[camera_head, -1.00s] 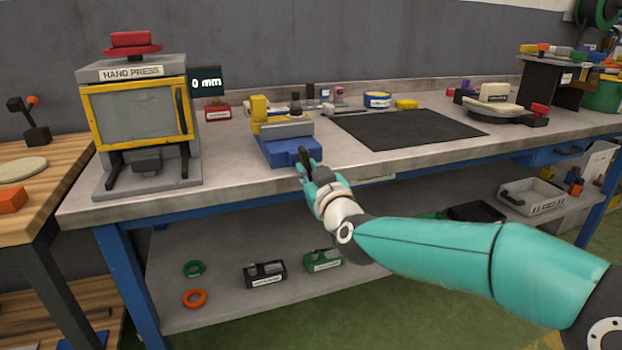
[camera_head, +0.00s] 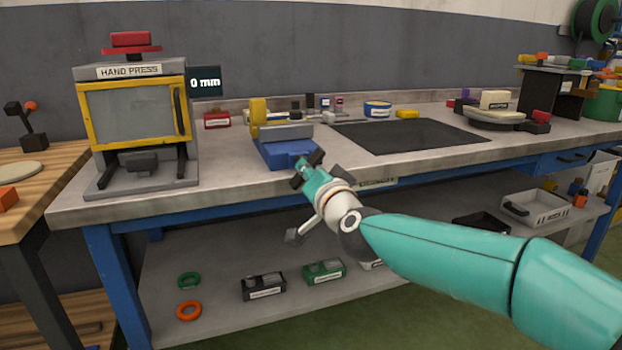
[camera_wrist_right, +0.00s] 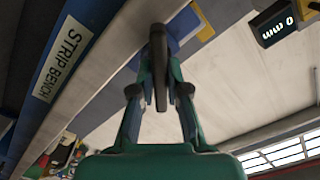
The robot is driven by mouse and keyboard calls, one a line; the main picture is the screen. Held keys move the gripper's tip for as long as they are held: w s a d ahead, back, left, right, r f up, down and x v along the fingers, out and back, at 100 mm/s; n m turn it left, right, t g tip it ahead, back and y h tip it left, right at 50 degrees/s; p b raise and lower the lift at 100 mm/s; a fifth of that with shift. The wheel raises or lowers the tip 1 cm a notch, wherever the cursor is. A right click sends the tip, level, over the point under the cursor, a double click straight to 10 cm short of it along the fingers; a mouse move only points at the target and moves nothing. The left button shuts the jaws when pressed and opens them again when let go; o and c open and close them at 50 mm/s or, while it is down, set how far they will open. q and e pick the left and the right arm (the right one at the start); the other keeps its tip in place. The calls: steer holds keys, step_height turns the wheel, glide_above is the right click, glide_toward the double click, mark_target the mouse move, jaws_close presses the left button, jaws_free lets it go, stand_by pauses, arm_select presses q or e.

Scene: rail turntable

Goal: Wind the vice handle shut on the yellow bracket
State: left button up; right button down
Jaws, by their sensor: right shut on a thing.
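The blue vice (camera_head: 285,153) stands at the bench's front edge, with a grey jaw (camera_head: 287,132) on top. The yellow bracket (camera_head: 259,113) stands upright at the jaw's back left; I cannot tell whether the jaw touches it. My right gripper (camera_head: 304,172) is in front of the vice, shut on the dark vice handle. In the right wrist view the handle (camera_wrist_right: 158,62) shows as a dark bar between the fingertips (camera_wrist_right: 159,72). The gripper hides part of the handle in the head view. My left gripper is out of view.
A hand press (camera_head: 138,125) stands left of the vice, near a display reading 0 mm (camera_head: 205,82). A dark mat (camera_head: 410,135) lies to the right. Small items line the bench back. The bench's front edge (camera_head: 420,165) runs close behind my gripper.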

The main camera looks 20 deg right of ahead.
steer(key=m+b, duration=0.1)
steer(key=m, duration=0.2)
steer(key=f+m+b, duration=0.1)
steer(key=m, duration=0.2)
steer(key=shift+a+b, duration=0.1)
steer(key=shift+b, duration=0.2)
steer(key=m+b, duration=0.1)
steer(key=m, duration=0.3)
steer(key=m+b, duration=0.1)
steer(key=m, duration=0.2)
steer(key=shift+m, duration=0.3)
steer(key=m+b, duration=0.2)
steer(key=m, duration=0.5)
steer(key=shift+b, duration=0.35)
steer(key=m+b, duration=0.1)
steer(key=m, duration=0.5)
steer(key=shift+r+b, duration=0.1)
steer(key=shift+b, duration=0.2)
steer(key=shift+m, duration=0.4)
steer(key=c, duration=1.2)
jaws_free()
steer(key=shift+r, duration=0.1)
steer(key=shift+o, duration=0.2)
steer(key=shift+r, duration=0.1)
